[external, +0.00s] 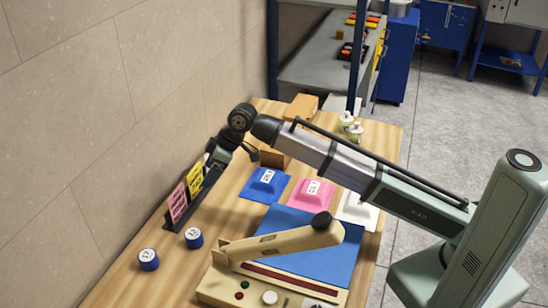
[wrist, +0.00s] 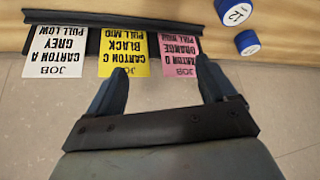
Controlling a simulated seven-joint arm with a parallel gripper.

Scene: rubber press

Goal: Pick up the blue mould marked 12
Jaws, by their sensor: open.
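Two short blue cylindrical moulds with white labelled tops stand on the wooden table at the lower left in the external view. One (external: 193,238) is farther from the wall; the other (external: 148,260) is closer to it. In the wrist view, the mould at the top right edge (wrist: 237,13) reads 12. The other mould (wrist: 247,42) shows a label too foreshortened to read. My gripper (wrist: 161,66) is open and empty, with both fingers apart in front of the job cards. In the external view it (external: 212,160) is by the wall, behind the moulds and away from them.
A dark rack (external: 181,209) holds pink, yellow and grey cards along the wall. Blue (external: 264,182), pink (external: 312,193) and white (external: 356,211) pads with raised blocks lie mid-table. A cream lever press (external: 285,243) stands to the right of the moulds.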

